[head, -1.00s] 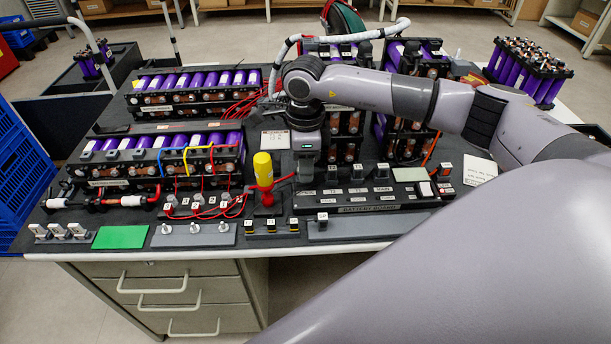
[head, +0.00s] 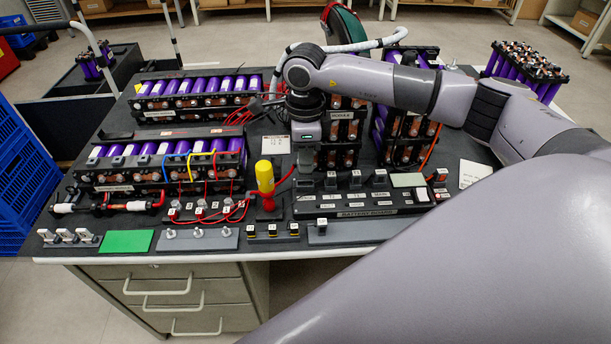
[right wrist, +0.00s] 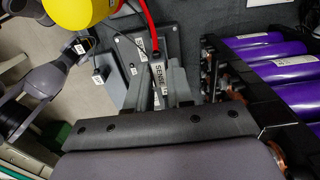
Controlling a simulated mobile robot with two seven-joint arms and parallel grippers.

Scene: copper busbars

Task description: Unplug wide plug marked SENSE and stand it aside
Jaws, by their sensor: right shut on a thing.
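The SENSE plug (right wrist: 158,78) is a grey block with a white SENSE label and a red cable at its end. In the right wrist view it sits between the grey fingers of my right gripper (right wrist: 157,92). In the head view my right gripper (head: 305,172) points down over the left end of the black battery board (head: 415,209), shut on the plug. The gripper largely hides the plug there, and I cannot tell whether its lower end is clear of the socket. My left gripper is in neither current view.
A yellow-handled tool (head: 264,177) stands close left of my right gripper. Purple battery packs (head: 168,151) crowd behind.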

